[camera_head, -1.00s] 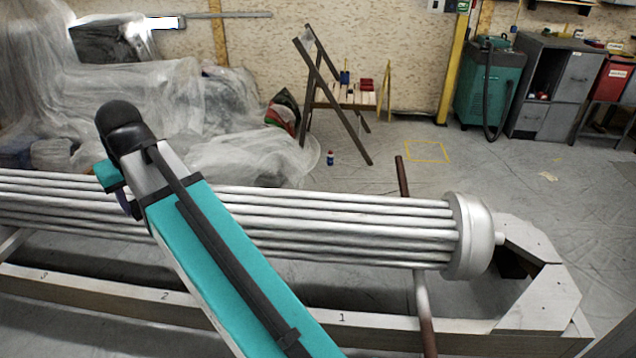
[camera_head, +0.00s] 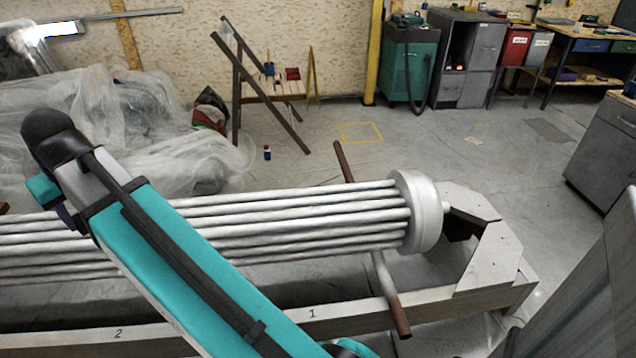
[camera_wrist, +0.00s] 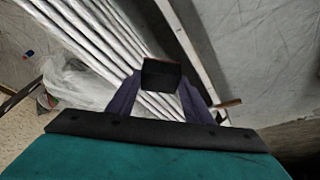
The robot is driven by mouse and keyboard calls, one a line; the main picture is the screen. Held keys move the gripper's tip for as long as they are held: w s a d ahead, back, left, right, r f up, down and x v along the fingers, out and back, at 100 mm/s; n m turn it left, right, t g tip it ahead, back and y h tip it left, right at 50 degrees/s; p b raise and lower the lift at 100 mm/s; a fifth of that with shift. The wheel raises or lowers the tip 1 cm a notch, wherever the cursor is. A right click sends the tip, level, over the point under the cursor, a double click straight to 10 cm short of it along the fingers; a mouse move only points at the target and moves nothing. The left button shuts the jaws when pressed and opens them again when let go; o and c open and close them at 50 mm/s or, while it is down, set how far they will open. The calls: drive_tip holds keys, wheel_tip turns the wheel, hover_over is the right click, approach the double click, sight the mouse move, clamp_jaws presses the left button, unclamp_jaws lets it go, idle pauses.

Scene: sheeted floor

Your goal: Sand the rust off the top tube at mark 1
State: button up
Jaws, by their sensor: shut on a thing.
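The bundle of long silver-grey tubes (camera_head: 290,212) lies across the head view, ending in a round end plate (camera_head: 423,212). Its top tube looks grey near mark 1 (camera_head: 312,313), which is printed on the frame rail in front; I cannot make out a rust patch. In the wrist view my gripper (camera_wrist: 160,88) has its purple fingers shut on a dark block (camera_wrist: 161,72). The tubes (camera_wrist: 100,45) run beneath and beyond the block; I cannot tell whether it touches them. My arm hides part of the bundle and the gripper's tips in the head view.
A rusty brown rod (camera_head: 396,315) crosses the bundle near the end plate. Mark 2 (camera_head: 118,333) is farther left on the rail. Grey cabinets (camera_head: 610,140) are at right. Floor behind the end plate is clear.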

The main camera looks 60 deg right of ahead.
drive_tip(key=s+d+f+p, duration=0.1)
drive_tip(key=d+f, duration=0.3)
drive_tip(key=d, duration=0.8)
drive_tip(key=d+f+p, duration=0.1)
drive_tip(key=d+f, duration=0.2)
drive_tip(key=d, duration=0.8)
drive_tip(key=s+d+f+p, duration=0.15)
drive_tip(key=d+f, duration=0.25)
drive_tip(key=d, duration=0.8)
drive_tip(key=s+d+f+p, duration=0.1)
drive_tip(key=s+d+f, duration=0.3)
drive_tip(key=d, duration=0.5)
drive_tip(key=s+d+f+p, duration=0.1)
drive_tip(key=s+d+f, duration=0.3)
drive_tip(key=s+d, duration=0.5)
drive_tip(key=s+d+f+p, duration=0.1)
drive_tip(key=s+d+f, duration=0.3)
drive_tip(key=s+d, duration=0.3)
drive_tip(key=shift+d+f+n, duration=0.4)
drive_tip(key=shift+d, duration=0.8)
drive_tip(key=shift+f, duration=0.1)
